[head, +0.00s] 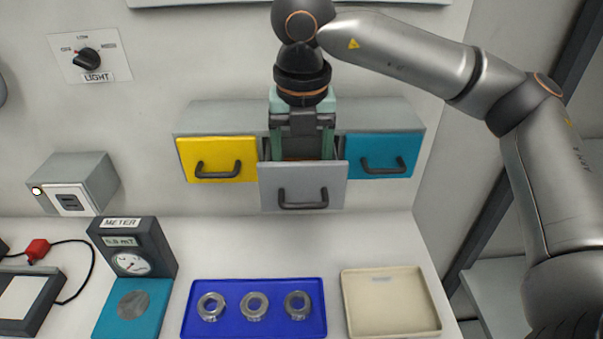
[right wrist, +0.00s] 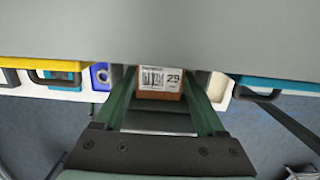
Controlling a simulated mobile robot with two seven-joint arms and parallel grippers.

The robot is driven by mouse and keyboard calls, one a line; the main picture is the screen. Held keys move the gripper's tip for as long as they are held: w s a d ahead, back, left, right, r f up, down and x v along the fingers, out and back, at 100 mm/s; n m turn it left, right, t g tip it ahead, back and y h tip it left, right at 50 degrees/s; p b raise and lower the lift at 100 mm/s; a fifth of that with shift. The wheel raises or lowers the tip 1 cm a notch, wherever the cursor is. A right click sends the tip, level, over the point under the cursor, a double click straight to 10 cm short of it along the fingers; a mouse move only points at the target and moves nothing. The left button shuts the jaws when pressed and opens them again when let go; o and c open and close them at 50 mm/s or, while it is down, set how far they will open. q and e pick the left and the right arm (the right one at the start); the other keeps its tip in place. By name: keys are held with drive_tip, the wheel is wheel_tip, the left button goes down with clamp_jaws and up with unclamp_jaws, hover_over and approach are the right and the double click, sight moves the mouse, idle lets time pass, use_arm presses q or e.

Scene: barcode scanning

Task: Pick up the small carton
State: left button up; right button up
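The small carton (right wrist: 160,94) is brown with a white barcode label reading 29. It sits inside the pulled-out grey drawer (head: 302,187), and only a sliver of brown shows behind the drawer front in the head view. My right gripper (head: 302,150) points down into this drawer from above. In the right wrist view its two green fingers (right wrist: 160,82) are apart, on either side of the carton, with what look like narrow gaps. Contact at the fingertips is not clear. My left gripper is not in view.
A yellow drawer (head: 217,158) and a blue drawer (head: 380,154) flank the grey one, both closed. Below are a blue tray (head: 255,329) with three metal rings, an empty beige tray (head: 390,300) and a meter (head: 132,250). The counter between drawers and trays is clear.

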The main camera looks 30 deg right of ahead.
drive_tip(key=c, duration=0.7)
drive_tip(key=shift+c, duration=0.4)
drive_tip(key=shift+r, duration=0.15)
